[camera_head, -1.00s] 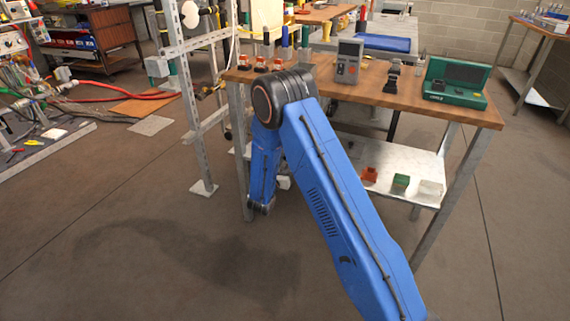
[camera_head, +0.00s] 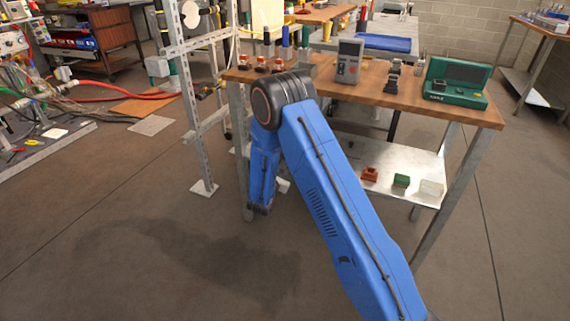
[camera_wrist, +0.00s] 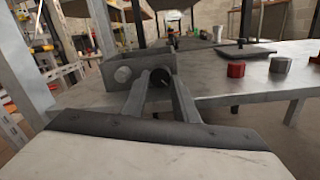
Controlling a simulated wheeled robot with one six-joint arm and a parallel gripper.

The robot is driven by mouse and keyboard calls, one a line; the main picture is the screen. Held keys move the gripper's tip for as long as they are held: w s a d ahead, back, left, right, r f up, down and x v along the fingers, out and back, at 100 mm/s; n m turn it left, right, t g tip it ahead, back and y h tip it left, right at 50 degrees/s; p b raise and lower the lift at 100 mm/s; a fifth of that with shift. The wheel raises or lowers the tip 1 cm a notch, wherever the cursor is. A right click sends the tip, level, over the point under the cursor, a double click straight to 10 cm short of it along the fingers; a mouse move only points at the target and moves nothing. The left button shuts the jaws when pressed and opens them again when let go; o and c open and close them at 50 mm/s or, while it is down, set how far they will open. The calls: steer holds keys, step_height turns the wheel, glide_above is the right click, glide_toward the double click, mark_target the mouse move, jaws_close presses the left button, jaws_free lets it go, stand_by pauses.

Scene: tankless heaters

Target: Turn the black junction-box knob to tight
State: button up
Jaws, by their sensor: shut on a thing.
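The black knob (camera_wrist: 160,78) is a dark round piece in the middle of the wrist view, on the front of a grey metal junction box (camera_wrist: 110,72). In the head view my blue arm hides the gripper and the knob.
A red cap (camera_wrist: 236,69) and a grey cap (camera_wrist: 280,65) stand on the metal shelf right of the box. A wooden-topped bench (camera_head: 400,97) carries a grey meter (camera_head: 349,61) and a green case (camera_head: 456,83). A metal strut frame (camera_head: 186,105) stands left of my arm.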

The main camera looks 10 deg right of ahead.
steer(key=o, duration=1.1)
steer(key=shift+c, duration=0.2)
steer(key=shift+s+a, duration=0.1)
steer(key=shift+s, duration=0.05)
steer(key=v, duration=1.7)
steer(key=shift+a, duration=0.1)
